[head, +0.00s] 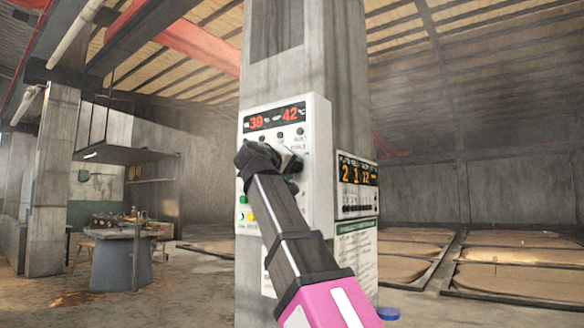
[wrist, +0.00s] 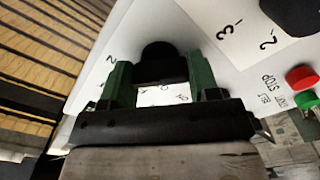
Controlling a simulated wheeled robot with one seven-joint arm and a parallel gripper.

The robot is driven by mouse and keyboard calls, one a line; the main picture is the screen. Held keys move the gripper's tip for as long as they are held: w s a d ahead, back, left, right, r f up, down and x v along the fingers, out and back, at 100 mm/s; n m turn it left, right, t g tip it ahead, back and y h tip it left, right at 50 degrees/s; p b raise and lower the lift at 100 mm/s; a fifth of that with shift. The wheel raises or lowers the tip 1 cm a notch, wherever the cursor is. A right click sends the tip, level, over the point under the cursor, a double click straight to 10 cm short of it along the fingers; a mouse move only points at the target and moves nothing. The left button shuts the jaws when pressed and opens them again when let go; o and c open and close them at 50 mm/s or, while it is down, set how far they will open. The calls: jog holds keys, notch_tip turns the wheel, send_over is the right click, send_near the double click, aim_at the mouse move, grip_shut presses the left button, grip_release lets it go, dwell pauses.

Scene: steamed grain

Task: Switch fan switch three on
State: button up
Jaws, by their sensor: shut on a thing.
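The white control panel (head: 319,125) is mounted on the concrete pillar, with red displays reading 39 and 42. My gripper (head: 291,161) is against the panel's middle, and my arm hides much of its lower part. In the wrist view my gripper (wrist: 158,78) has its green fingers on either side of a black rotary knob (wrist: 158,58) and is shut on it. Markings around this knob are partly covered, so I cannot tell its number or setting. Another black knob (wrist: 297,14) sits at the upper right, beside the marks 3 and 2.
A red button (wrist: 302,77) marked STOP and a green button (wrist: 305,101) are on the panel. A second meter box (head: 357,186) hangs on the pillar's right face. Grain beds (head: 520,281) lie at right; a table (head: 125,260) stands at left.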

jog(key=shift+m, duration=0.3)
jog(key=o, duration=0.9)
jog(key=shift+v, duration=5.45)
